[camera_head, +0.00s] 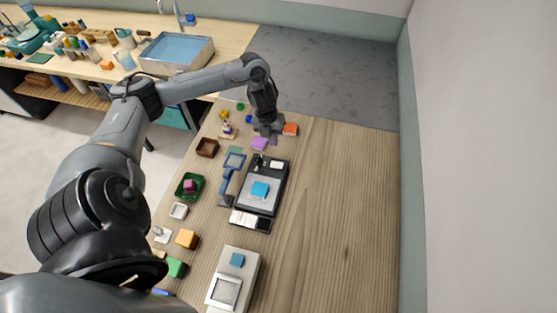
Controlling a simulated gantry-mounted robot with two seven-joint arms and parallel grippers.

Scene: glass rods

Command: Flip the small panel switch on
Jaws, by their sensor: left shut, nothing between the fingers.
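I cannot pick out the small panel switch with certainty. A dark tray-like unit (271,210) with a blue square on it lies nearer than the gripper and apart from it. A light grey box (251,268) with a white frame and a small blue square lies at the near end. The state of any switch is too small to tell. My right gripper is not in view.
A blue magnifier-like tool (229,181), a brown bowl (207,147), a green tray (181,194) and several small blocks crowd the table's left side. The table's right half (345,210) is clear up to the wall. A side bench holds a tub of blue liquid (177,50).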

